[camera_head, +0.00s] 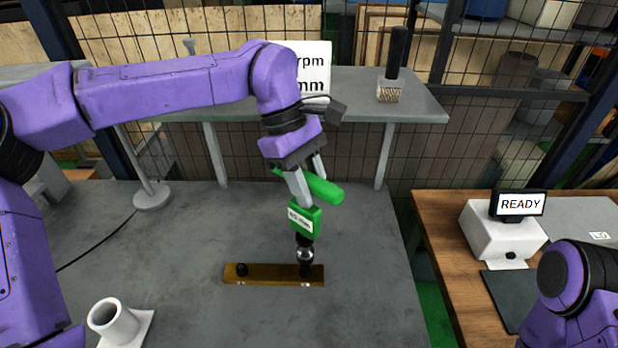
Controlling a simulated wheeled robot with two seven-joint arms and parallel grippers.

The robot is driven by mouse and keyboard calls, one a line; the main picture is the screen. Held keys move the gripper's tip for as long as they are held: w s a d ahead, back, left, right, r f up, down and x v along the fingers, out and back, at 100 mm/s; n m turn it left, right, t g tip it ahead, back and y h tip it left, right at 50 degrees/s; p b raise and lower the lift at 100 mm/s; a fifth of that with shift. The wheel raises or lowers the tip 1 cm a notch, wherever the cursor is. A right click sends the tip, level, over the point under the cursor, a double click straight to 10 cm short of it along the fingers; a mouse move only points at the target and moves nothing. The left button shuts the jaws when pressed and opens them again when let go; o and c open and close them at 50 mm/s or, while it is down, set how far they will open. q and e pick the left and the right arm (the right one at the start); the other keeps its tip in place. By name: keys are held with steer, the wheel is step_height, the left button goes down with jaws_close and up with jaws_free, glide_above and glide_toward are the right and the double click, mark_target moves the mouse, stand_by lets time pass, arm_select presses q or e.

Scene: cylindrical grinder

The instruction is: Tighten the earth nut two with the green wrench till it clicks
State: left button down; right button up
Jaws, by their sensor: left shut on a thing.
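My left gripper (306,180) is shut on the green wrench (324,189) above the grey table. The wrench has a green handle, a green block with a white label, and a dark lower end with a shiny socket. Its socket end is over the right end of a brass bar (270,274), at the dark nut (305,270) there; I cannot tell how fully it is seated. Another dark nut (242,269) stands on the left end of the bar. My right arm shows at the lower right edge, but its gripper is out of view.
A white cup-shaped holder (114,322) stands at the front left. A raised grey shelf (425,105) at the back carries a brush (391,90) and a sign (314,62). A wooden table (440,215) at the right holds a white device with a screen reading READY (520,204).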

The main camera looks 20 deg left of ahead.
arm_select(q)
steer(key=shift+s+f+b, duration=0.35)
steer(key=shift+s+f, duration=0.2)
steer(key=shift+f, duration=0.15)
steer(key=shift+w+f, duration=0.2)
steer(key=shift+w, duration=0.2)
steer(key=shift+s, duration=0.15)
steer(key=shift+s, duration=0.1)
steer(key=shift+f, duration=0.45)
steer(key=shift+f+b, duration=0.6)
steer(key=shift+f, duration=0.8)
